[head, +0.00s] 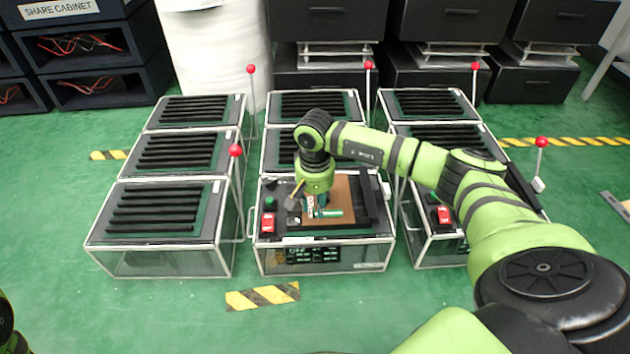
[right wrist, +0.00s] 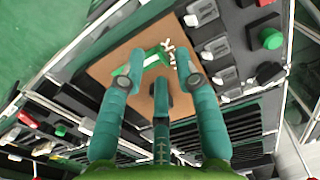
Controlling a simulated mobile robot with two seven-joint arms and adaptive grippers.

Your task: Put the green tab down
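A brown board (head: 342,188) sits on top of the middle front box fixture, and it also shows in the right wrist view (right wrist: 112,62). A green tab (right wrist: 151,60) with white marks beside it lies on or just above this board. My right gripper (head: 322,212) reaches down over the board. In the right wrist view its teal fingers (right wrist: 160,68) are spread around the tab, with a visible gap and no clear grip. The fingers partly hide the tab in the head view. My left gripper is not in view; only a small part of my left arm shows.
A red switch (head: 268,223) and a green button (head: 269,201) sit left of the board. Black slotted boxes (head: 160,208) stand in rows around the fixture. A red-knobbed lever (head: 236,151) rises beside it. Green floor (head: 180,312) is open in front.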

